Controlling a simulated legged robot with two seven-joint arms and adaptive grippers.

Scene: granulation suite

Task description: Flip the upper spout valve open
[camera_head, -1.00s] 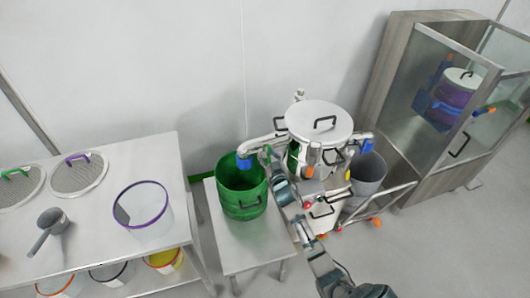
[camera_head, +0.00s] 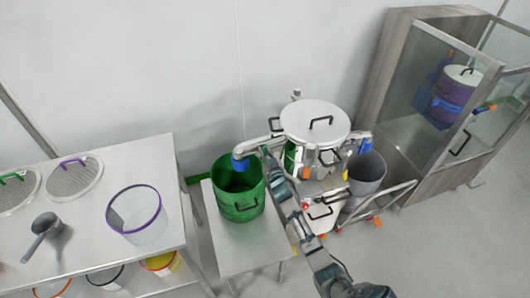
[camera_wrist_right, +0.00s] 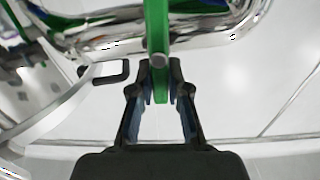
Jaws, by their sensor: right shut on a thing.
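The vessel (camera_head: 315,122) is a steel pot with a white lid and black handle. A steel spout pipe (camera_head: 256,143) leaves its left side and ends in a blue outlet (camera_head: 239,162) above a green bucket. My right gripper (camera_head: 265,153) is at this spout, its arm coming up from the bottom right. In the right wrist view, the fingers (camera_wrist_right: 161,85) are closed around a green valve lever (camera_wrist_right: 157,35), which stands upright in the picture beside the shiny pipe (camera_wrist_right: 205,30). The lever is mostly hidden in the head view. My left gripper is not in view.
The green bucket (camera_head: 239,190) stands on a small steel table (camera_head: 240,245). A grey bin (camera_head: 366,172) and a cart frame stand right of the vessel. A shelf table (camera_head: 80,235) with sieves, a scoop and a clear tub is at left. A glass cabinet (camera_head: 440,90) is at right.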

